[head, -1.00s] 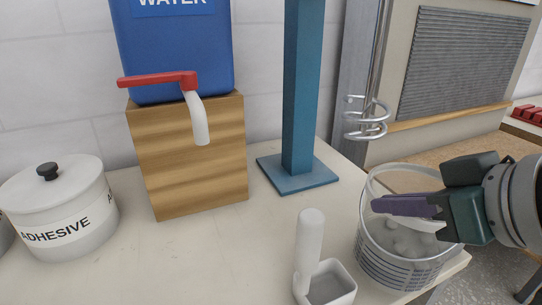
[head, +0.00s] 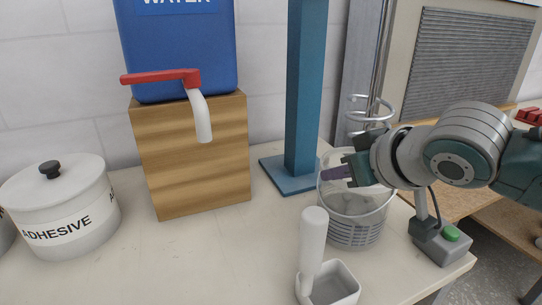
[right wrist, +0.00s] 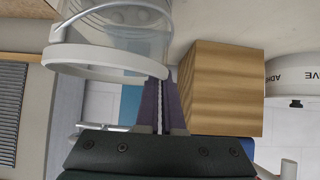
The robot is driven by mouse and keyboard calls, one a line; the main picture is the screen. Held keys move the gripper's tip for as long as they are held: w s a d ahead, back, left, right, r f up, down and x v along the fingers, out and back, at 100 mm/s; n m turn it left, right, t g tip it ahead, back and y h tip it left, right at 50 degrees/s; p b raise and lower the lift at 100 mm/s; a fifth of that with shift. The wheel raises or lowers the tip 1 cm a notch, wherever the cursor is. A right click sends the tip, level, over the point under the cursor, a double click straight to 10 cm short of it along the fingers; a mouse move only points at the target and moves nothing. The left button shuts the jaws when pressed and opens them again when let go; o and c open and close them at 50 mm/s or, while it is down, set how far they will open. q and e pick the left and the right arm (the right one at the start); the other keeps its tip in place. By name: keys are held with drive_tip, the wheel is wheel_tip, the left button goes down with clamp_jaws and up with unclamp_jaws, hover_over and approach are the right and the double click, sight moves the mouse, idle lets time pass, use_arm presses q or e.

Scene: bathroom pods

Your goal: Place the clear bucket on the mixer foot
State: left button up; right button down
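The clear bucket (head: 352,228) stands upright near the table's right side, with grey lumps inside. Its pale rim (right wrist: 95,62) shows in the right wrist view. My right gripper (head: 337,173) reaches over the bucket from the right. Its purple fingers (right wrist: 161,90) are close together at the bucket's rim and appear shut on it. The mixer foot (head: 285,180) is a flat blue plate under a blue column (head: 304,85), just left of and behind the bucket. Whether the bucket's bottom touches the table is unclear. My left gripper is out of view.
A white scoop holder (head: 333,286) stands in front of the bucket. A grey box with a green button (head: 441,243) is at the right edge. A wooden block (head: 192,160) carries a blue water tank (head: 180,55). An adhesive pot (head: 65,215) is at far left.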

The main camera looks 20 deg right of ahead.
drive_tip(key=shift+w, duration=0.1)
drive_tip(key=c, duration=1.5)
unclamp_jaws()
drive_tip(key=shift+f, duration=0.25)
drive_tip(key=o, duration=0.5)
drive_tip(key=shift+c, duration=0.2)
drive_tip(key=shift+r, duration=0.1)
drive_tip(key=shift+r, duration=0.2)
drive_tip(key=a+p+v, duration=0.1)
drive_tip(key=p+v, duration=0.2)
drive_tip(key=v, duration=0.8)
drive_tip(key=s+a+f+g, duration=0.2)
drive_tip(key=s+f+g, duration=0.1)
drive_tip(key=s, duration=0.7)
drive_tip(key=s+a+f+n+g, duration=0.1)
drive_tip(key=s+f+g, duration=0.3)
drive_tip(key=s, duration=0.6)
drive_tip(key=shift+a+f+h, duration=0.3)
drive_tip(key=shift+a+f, duration=0.3)
drive_tip(key=shift+f, duration=0.05)
